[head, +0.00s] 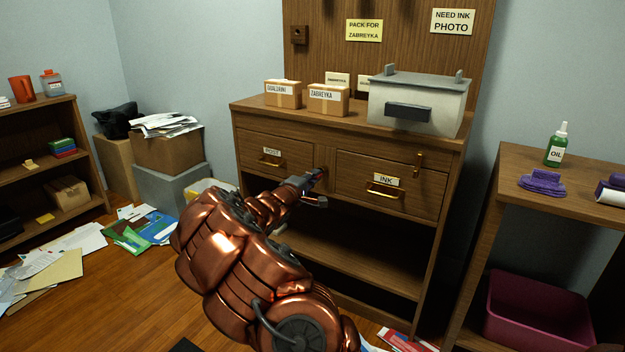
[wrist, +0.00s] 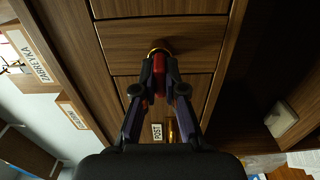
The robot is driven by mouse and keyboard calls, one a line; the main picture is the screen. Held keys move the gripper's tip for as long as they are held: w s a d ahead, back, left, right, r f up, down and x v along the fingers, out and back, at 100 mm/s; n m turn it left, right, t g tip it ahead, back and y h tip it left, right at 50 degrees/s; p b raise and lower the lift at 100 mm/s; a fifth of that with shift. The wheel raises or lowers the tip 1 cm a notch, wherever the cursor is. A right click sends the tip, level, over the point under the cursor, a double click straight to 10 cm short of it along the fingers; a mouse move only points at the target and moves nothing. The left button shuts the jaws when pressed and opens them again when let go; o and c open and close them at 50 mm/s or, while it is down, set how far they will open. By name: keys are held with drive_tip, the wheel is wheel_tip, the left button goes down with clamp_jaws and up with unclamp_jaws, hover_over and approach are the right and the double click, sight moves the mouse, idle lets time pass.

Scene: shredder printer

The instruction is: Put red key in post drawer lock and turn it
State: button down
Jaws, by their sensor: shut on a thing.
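The post drawer (head: 247,148), with a POST label and a brass handle, is shut at the left of the wooden cabinet. In the wrist view my gripper (wrist: 160,80) is shut on the red key (wrist: 159,67), whose red head shows between the fingertips. The POST label (wrist: 157,132) shows below between the fingers.
The shut ink drawer (head: 350,185) is to the right, with something brass upright in its lock (head: 419,160). Boxes (head: 328,100) and a grey machine (head: 418,100) stand on the cabinet top. A side table (head: 520,165) is at the right. Papers litter the floor at left.

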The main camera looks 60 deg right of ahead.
drive_tip(key=shift+d, duration=0.35)
drive_tip(key=c, duration=1.2)
unclamp_jaws()
drive_tip(key=shift+s+a, duration=0.15)
drive_tip(key=shift+a, duration=2.85)
drive_tip(key=shift+s+a, duration=0.1)
drive_tip(key=shift+a, duration=2.9)
